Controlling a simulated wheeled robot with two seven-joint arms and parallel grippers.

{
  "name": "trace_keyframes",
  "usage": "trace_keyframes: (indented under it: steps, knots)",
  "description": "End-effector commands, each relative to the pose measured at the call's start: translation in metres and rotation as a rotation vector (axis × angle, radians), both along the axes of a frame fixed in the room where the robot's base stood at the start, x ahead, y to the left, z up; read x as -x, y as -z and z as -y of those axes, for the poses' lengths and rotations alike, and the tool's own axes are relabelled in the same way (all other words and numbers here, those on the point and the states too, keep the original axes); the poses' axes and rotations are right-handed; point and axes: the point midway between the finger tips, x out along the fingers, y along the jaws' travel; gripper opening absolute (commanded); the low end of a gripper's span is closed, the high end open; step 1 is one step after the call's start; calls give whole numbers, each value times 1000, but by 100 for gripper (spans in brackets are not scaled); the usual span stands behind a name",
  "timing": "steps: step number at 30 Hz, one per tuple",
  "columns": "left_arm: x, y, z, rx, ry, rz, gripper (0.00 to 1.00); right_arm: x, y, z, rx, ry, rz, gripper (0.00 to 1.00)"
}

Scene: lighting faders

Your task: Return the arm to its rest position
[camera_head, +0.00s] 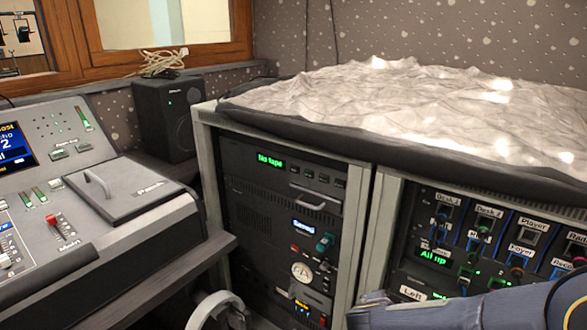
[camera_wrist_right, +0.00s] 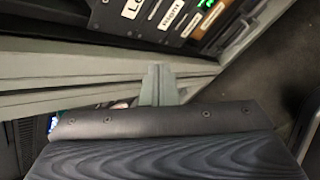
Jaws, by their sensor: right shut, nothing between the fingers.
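My right arm (camera_head: 470,308) comes in at the bottom right of the head view, in front of the lower part of the right rack. Its gripper is hard to make out there. In the right wrist view my right gripper (camera_wrist_right: 158,84) is shut and empty, its pale fingers together in front of a grey-green rack frame (camera_wrist_right: 60,68). I cannot tell whether the fingertips touch the frame. A labelled panel (camera_wrist_right: 165,15) shows beyond it. My left gripper is not in view.
A lighting desk (camera_head: 130,235) with faders, including a red one (camera_head: 52,219), stands at the left. A speaker (camera_head: 168,115) is behind it. The left rack (camera_head: 280,235) and right rack (camera_head: 400,240) carry a crumpled pale cover (camera_head: 420,100). A pale curved object (camera_head: 213,310) is at the bottom.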

Motion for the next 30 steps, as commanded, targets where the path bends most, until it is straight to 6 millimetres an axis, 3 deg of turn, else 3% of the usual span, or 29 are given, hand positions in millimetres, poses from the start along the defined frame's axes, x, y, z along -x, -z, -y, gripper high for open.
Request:
trace_keyframes:
  steps: [1, 5, 9, 12, 18, 25, 27, 30]
  knots:
    - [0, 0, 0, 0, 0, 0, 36, 20, -8, 24, -107, 145, -1, 0]
    - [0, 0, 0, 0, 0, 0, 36, 83, -16, 62, -419, 527, -24, 0]
    - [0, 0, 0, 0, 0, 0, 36, 145, -24, 67, -758, 877, -38, 0]
    - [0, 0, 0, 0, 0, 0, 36, 174, -30, 58, -962, 1052, -42, 0]
    - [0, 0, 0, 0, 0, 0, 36, 207, -46, 35, -1273, 1268, -43, 0]
    - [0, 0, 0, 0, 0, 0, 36, 226, -66, 10, -1572, 1413, -34, 0]
    - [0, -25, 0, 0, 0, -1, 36, 225, -91, 9, -1564, 1412, -44, 0]
    - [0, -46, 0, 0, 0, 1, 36, 225, -111, 9, -1562, 1410, -44, 0]
